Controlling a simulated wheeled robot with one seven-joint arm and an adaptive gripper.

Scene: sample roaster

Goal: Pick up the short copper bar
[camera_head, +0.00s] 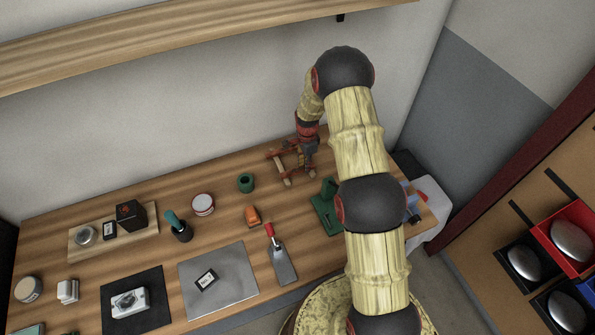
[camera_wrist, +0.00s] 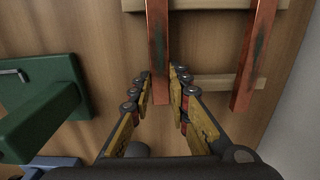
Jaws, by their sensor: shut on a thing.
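Two copper bars with dark patches lie across pale wooden rails in the wrist view. One copper bar (camera_wrist: 157,40) runs down between the fingertips of my gripper (camera_wrist: 161,80), which is shut on it near its lower end. The other copper bar (camera_wrist: 254,55) lies to the right, clear of the fingers. Both run out of the top of that view, so I cannot tell which is shorter. In the head view my gripper (camera_head: 307,152) is low over the rack, partly hiding the bars. I cannot tell whether the held bar still touches the rails.
The rack's pale wooden rail (camera_wrist: 222,82) passes under the bars. A green clamp-like fixture (camera_wrist: 45,100) stands close on the left in the wrist view. In the head view a green cup (camera_head: 246,182) and an orange block (camera_head: 252,215) stand on the wooden bench, left of the rack.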

